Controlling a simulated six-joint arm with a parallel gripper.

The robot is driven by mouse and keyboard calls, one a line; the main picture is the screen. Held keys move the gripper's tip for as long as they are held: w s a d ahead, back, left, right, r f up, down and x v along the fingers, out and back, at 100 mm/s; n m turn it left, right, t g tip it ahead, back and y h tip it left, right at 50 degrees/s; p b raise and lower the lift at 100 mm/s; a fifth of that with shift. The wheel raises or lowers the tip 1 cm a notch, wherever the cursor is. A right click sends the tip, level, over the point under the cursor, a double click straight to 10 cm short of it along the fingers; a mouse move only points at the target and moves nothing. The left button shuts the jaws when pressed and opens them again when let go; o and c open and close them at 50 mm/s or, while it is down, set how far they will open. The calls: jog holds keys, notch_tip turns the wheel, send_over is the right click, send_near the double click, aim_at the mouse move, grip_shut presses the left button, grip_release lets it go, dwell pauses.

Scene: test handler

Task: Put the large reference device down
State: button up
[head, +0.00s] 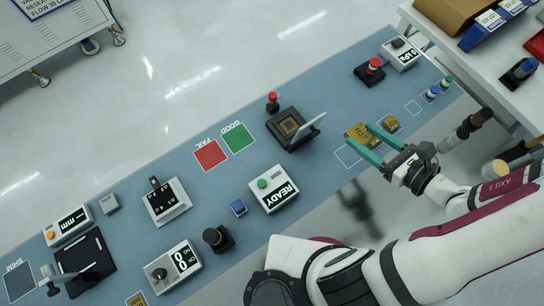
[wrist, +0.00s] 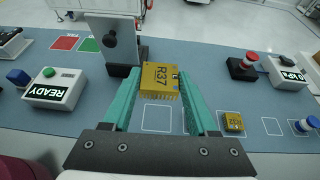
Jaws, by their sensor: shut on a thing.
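The large reference device is a yellow block marked R37 (head: 357,132), seen in the wrist view (wrist: 160,77) between my fingertips. My gripper (head: 362,139), with teal fingers, is shut on its two sides. The device appears held above the blue mat; its exact height is hard to tell. A white outlined square (wrist: 160,117) lies on the mat, nearer my wrist than the device in the wrist view; it also shows in the head view (head: 347,156), partly covered. A smaller yellow device marked R32 (wrist: 233,121) sits to the right, also in the head view (head: 391,123).
A black test socket (head: 290,127) with its lid raised stands left of the device. A READY box (head: 273,188) with a green button lies lower left. A red-topped button (head: 371,70) and display box (head: 402,54) stand at the far end. An empty small outline (head: 413,107) is beyond R32.

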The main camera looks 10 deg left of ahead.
aim_at(353, 159)
jog(key=shift+w+d, duration=0.15)
jog(key=shift+d, duration=0.1)
notch_tip(353, 159, down, 10)
jog(key=o, duration=1.4)
jog(key=shift+f, duration=0.1)
